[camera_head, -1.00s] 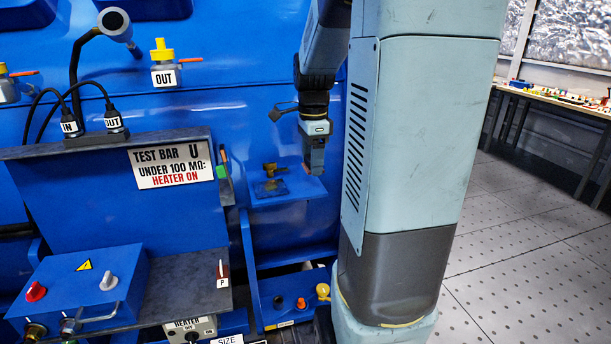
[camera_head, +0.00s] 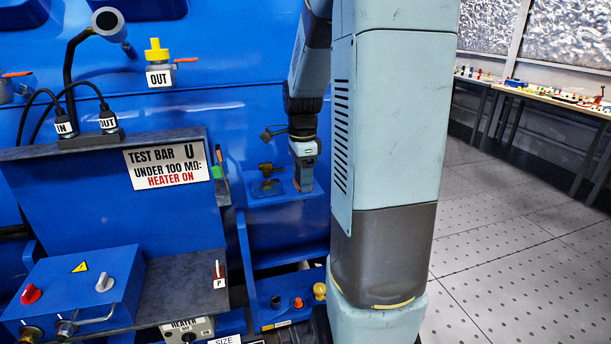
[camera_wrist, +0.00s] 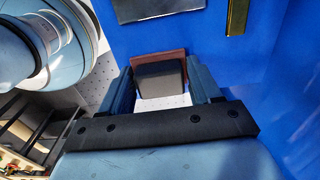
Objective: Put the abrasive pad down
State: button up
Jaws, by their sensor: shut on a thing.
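My gripper (camera_head: 304,182) is low over the right part of a small blue shelf (camera_head: 285,203) on the blue wall. In the wrist view, my gripper (camera_wrist: 161,88) is shut on the abrasive pad (camera_wrist: 160,78), a dark grey block with a reddish-brown edge, between its two fingers. In the head view the pad is small and hard to tell from the fingertips. Whether it touches the shelf I cannot tell.
A brass fitting (camera_head: 266,172) stands on the shelf's left part, close to my gripper. A blue box with knobs (camera_head: 75,290) and a "TEST BAR" sign (camera_head: 165,164) are to the left. Small coloured knobs (camera_head: 298,302) are below. Open floor lies to the right.

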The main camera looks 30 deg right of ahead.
jog(key=shift+s+f, duration=0.1)
jog(key=shift+f, duration=0.15)
jog(key=shift+s+a+f, duration=0.1)
jog(key=shift+s+f, duration=0.1)
jog(key=shift+f, duration=0.15)
jog(key=o, duration=1)
notch_tip(320, 180, up, 12)
jog(key=s+a+n+t, duration=0.2)
jog(key=s+a+n, duration=0.3)
jog(key=n, duration=0.2)
jog(key=s+a+r+n+t, duration=0.1)
jog(key=s+a+n, duration=0.4)
jog(key=s+n, duration=0.1)
jog(key=s+a+n+t, duration=0.2)
jog(key=s+a+n, duration=0.3)
jog(key=n, duration=0.3)
jog(key=shift+s+r+t, duration=0.3)
jog(key=shift+r, duration=0.05)
